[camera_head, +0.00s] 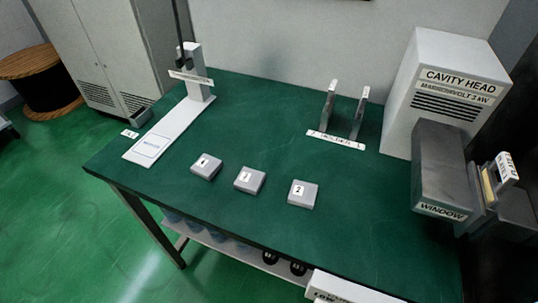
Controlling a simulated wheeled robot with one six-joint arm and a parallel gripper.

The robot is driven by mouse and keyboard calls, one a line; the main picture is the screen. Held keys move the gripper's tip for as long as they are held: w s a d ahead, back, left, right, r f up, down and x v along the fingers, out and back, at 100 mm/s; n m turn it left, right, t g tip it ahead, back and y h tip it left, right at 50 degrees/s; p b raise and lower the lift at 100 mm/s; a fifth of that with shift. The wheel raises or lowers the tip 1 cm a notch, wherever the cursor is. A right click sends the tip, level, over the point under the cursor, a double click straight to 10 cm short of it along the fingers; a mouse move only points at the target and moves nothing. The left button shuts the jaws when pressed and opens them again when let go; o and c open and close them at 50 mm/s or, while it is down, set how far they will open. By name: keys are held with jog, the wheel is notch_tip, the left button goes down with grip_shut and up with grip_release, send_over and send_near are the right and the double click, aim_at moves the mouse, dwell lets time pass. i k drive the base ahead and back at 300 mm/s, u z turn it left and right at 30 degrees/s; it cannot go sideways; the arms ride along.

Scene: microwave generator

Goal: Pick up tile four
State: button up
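Three small grey square tiles with white number labels lie in a loose row on the green bench top (290,140). The left tile (206,167) has a tiny mark that may be a 4, but it is too small to read surely. The middle tile (249,181) has a number I cannot read surely. The right tile (303,194) appears to read 2. The tiles are apart from each other, and nothing covers them. My gripper is not in view.
A white stand (196,75) with a long base plate is at the back left. A holder with two grey uprights (342,112) stands at the back. The cavity head box (448,90) and dark window block (441,170) fill the right. Bench around the tiles is clear.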

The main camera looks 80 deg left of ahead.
aim_at(206, 166)
jog(key=k, duration=0.2)
jog(key=z, duration=1.55)
jog(key=i, duration=0.7)
jog(key=u, duration=4.5)
jog(key=i, duration=0.5)
jog(key=z, duration=0.05)
jog(key=k, duration=0.6)
jog(key=u, duration=0.7)
jog(key=i, duration=0.5)
jog(key=u, duration=0.5)
